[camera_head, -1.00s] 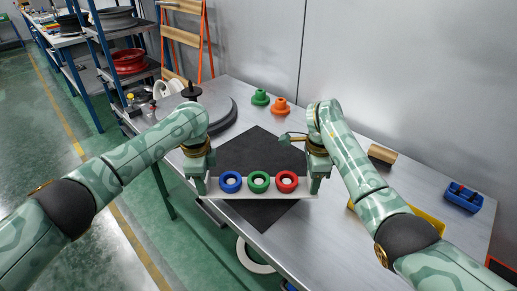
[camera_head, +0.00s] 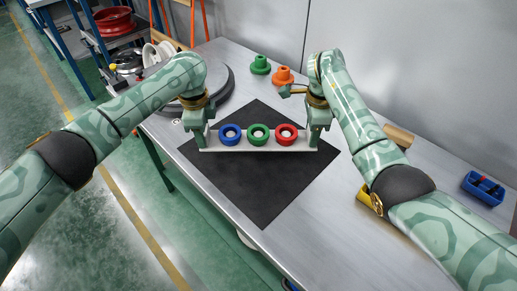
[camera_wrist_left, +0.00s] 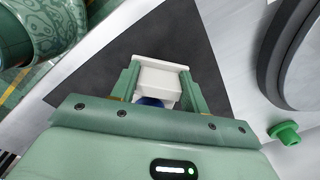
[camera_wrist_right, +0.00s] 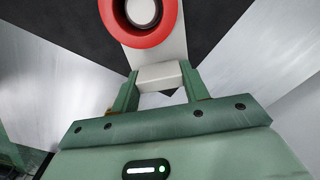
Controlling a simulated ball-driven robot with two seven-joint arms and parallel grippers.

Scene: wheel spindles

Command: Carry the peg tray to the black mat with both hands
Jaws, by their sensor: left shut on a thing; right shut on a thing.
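The peg tray (camera_head: 258,148) is a pale bar carrying a blue ring (camera_head: 230,134), a green ring (camera_head: 258,134) and a red ring (camera_head: 287,134). It appears level over the back half of the black mat (camera_head: 262,195); I cannot tell whether it touches the mat. My left gripper (camera_head: 201,143) is shut on the tray's left end, and a pale block shows between its fingers in the left wrist view (camera_wrist_left: 160,82). My right gripper (camera_head: 316,141) is shut on the right end; the right wrist view shows the red ring (camera_wrist_right: 140,20) just beyond its fingers (camera_wrist_right: 158,78).
A green stepped part (camera_head: 260,65) and an orange one (camera_head: 283,76) stand behind the mat. A grey round plate (camera_head: 215,85) lies at the back left. A blue bin (camera_head: 483,188) and a wooden block (camera_head: 399,136) are at the right. The mat's front is clear.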

